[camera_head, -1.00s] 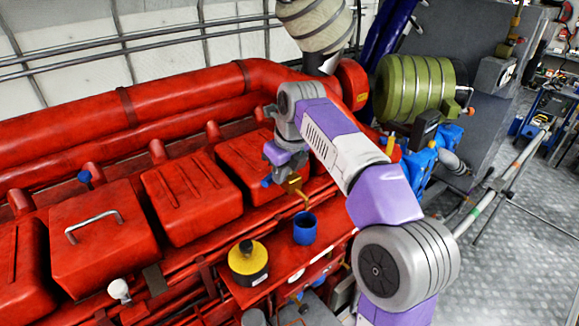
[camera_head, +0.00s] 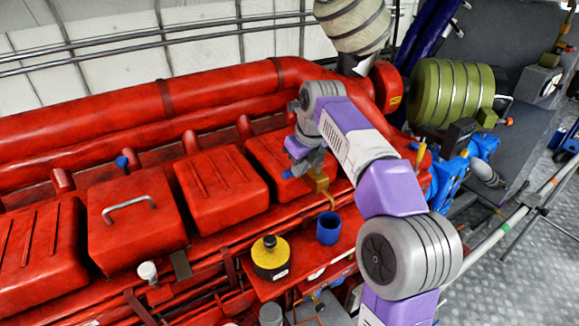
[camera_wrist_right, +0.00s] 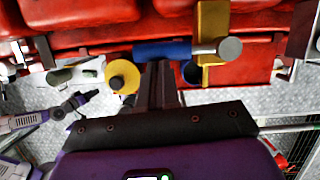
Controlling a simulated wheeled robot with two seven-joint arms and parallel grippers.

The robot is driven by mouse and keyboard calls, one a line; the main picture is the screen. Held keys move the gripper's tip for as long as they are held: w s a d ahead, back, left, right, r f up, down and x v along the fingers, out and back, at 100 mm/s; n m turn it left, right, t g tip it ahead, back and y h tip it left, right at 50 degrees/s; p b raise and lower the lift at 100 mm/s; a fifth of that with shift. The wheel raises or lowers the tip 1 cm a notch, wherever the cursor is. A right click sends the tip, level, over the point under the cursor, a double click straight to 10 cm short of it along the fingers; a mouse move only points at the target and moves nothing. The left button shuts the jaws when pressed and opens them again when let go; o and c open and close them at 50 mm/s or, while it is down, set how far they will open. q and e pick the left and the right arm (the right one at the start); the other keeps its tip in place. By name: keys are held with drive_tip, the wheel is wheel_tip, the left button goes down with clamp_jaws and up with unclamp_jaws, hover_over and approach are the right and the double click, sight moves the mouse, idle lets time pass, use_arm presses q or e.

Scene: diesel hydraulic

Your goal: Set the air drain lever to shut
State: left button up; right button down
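The air drain lever appears to be the blue handle (camera_wrist_right: 160,52) in the right wrist view, with a round grey metal end (camera_wrist_right: 229,48) at its right. It lies sideways across the picture beside a brass-coloured body (camera_wrist_right: 211,30). In the head view the brass body (camera_head: 318,180) shows below my right gripper (camera_head: 304,160), and a bit of the blue handle (camera_head: 287,174) sticks out left. In the right wrist view my right gripper's fingers (camera_wrist_right: 162,68) are close together, with their tips at the handle. I cannot tell whether they touch it.
A blue cup (camera_head: 328,230) and a yellow can with a black cap (camera_head: 270,257) stand on the red ledge in front. Red engine covers (camera_head: 220,180) line the left. A green cylinder (camera_head: 450,94) and a grey railing (camera_head: 500,223) are at the right.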

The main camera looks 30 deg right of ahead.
drive_tip(key=shift+f, duration=0.35)
drive_tip(key=shift+r, duration=0.1)
drive_tip(key=p+v, duration=0.1)
drive_tip(key=v, duration=0.7)
